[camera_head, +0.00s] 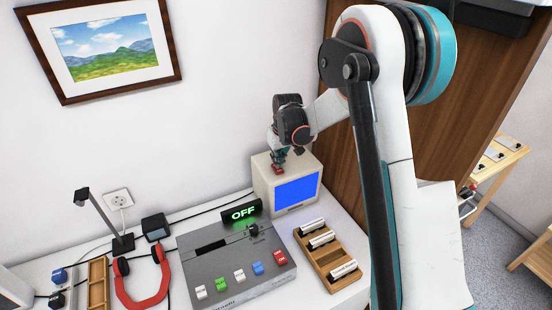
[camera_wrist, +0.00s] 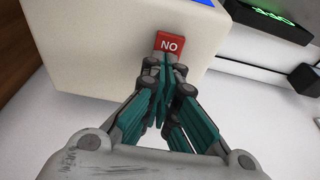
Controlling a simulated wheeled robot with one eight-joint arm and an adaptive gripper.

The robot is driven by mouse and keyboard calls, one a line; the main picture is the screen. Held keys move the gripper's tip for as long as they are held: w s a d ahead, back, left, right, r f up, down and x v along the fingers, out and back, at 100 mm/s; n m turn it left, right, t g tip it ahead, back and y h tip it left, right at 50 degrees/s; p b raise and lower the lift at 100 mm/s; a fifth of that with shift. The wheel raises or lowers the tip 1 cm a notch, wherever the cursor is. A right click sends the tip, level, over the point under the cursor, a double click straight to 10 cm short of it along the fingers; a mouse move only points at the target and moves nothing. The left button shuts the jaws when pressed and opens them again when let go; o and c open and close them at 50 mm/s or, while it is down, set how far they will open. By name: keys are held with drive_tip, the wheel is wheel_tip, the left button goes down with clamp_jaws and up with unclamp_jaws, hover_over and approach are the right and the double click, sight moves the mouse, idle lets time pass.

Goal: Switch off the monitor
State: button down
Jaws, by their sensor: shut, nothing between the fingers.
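The monitor (camera_head: 258,183) is a small cream box with a lit blue screen (camera_head: 297,190), standing at the back right of the white desk. In the wrist view its casing (camera_wrist: 95,55) fills the upper left. A red button (camera_wrist: 169,42) on that casing bears white letters that read "NO" here, which is "ON" seen upside down. My gripper (camera_head: 278,169) is above the monitor's top, pointing down. In the wrist view its closed, empty fingertips (camera_wrist: 165,64) are at the button's near edge; I cannot tell whether they touch it.
A green-lit "OFF" sign (camera_head: 243,212) stands left of the monitor, behind a grey panel (camera_head: 225,258) with several coloured switches. A wooden tray (camera_head: 318,263) lies right of the panel. A wooden panel rises behind my arm.

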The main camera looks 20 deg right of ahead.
sight(277, 171)
drive_tip(key=shift+r, duration=0.15)
drive_tip(key=shift+s+r, duration=0.1)
drive_tip(key=shift+r, duration=0.25)
drive_tip(key=p+v, duration=0.3)
drive_tip(key=v, duration=1)
drive_tip(key=shift+s, duration=0.4)
drive_tip(key=shift+f, duration=0.1)
drive_tip(key=n, duration=0.6)
drive_tip(key=w+a+n, duration=0.1)
drive_tip(key=n, duration=0.5)
drive_tip(key=n+g+b, duration=0.1)
drive_tip(key=n, duration=0.5)
drive_tip(key=shift+w+a, duration=0.25)
drive_tip(key=shift+w, duration=0.15)
